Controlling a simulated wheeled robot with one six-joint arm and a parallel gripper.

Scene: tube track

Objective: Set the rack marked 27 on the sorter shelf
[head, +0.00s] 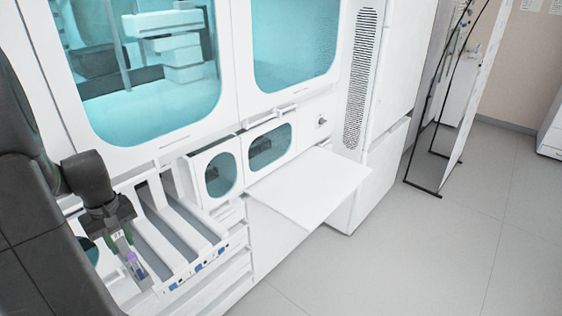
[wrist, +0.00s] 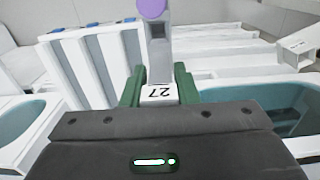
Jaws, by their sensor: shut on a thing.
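The rack marked 27 (wrist: 159,93) is a narrow grey-white holder with a purple-capped tube (wrist: 152,9) at its far end. Its label reads upside down in the wrist view. My gripper (wrist: 158,80) is shut on it, with a green finger on each side. In the head view, my gripper (head: 119,243) is at the lower left, pointing down over the left part of the slotted white bay, and the purple cap (head: 132,257) shows just below it. I cannot tell whether the rack touches the bay. A flat white shelf (head: 312,184) juts from the machine right of the bay and looks empty.
The bay has long white dividers (head: 185,222) with blue labels on their front ends. Grey floor (head: 400,250) is clear at right.

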